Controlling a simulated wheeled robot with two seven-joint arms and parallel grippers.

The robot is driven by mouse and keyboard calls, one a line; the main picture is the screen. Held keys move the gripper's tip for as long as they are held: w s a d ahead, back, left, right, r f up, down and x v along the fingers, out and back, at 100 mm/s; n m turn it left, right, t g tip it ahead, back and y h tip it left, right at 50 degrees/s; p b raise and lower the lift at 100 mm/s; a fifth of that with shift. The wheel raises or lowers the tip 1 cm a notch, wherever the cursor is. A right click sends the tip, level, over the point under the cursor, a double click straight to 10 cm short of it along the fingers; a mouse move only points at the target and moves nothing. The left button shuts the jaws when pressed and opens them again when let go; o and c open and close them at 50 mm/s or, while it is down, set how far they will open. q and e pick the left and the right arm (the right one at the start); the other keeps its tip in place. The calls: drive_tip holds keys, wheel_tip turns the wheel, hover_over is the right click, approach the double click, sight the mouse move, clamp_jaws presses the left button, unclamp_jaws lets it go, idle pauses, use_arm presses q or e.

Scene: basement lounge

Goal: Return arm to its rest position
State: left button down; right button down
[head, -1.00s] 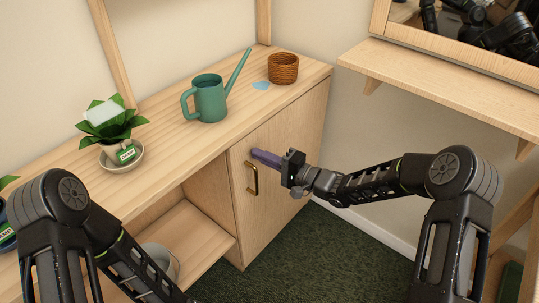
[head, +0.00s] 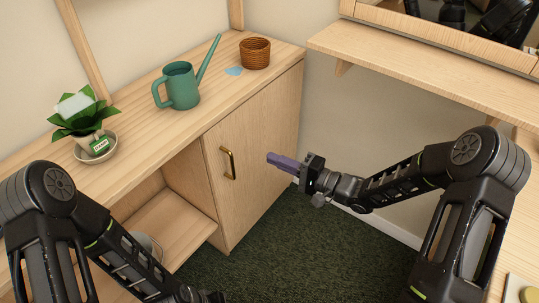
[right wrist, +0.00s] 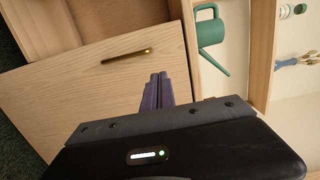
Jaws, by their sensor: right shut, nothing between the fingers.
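My right gripper (head: 281,161) has purple fingers that are closed together with nothing between them. It is in front of the cabinet door, to the right of the brass handle (head: 228,163) and apart from it in the head view. In the right wrist view the shut fingers (right wrist: 158,92) point toward the cabinet door (right wrist: 100,85), with the handle (right wrist: 127,56) to their upper left. The cabinet door (head: 252,150) is closed. My left arm (head: 95,240) comes in at the lower left, and its fingers are not visible.
A green watering can (head: 183,88), a woven pot (head: 255,53) and a potted plant (head: 83,118) stand on the cabinet top (head: 135,138). A wooden shelf (head: 430,72) runs along the right wall. Green carpet (head: 275,245) is clear below.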

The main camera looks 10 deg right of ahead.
idle(0.5)
drive_tip(key=d+f+n+h, duration=0.3)
drive_tip(key=f+h, duration=0.3)
drive_tip(key=f, duration=0.4)
drive_tip(key=s+a+f+n+g+h, duration=0.25)
drive_tip(key=s+f+g, duration=0.45)
drive_tip(key=s+f, duration=0.9)
drive_tip(key=s+a+f+g+h, duration=0.1)
drive_tip(key=s+a+g, duration=0.35)
drive_tip(key=s, duration=0.95)
wheel_tip(320, 180, up, 14)
drive_tip(key=p, duration=1.4)
drive_tip(key=shift+w+a+r+n+t, duration=0.15)
drive_tip(key=shift+a+n+t, duration=0.2)
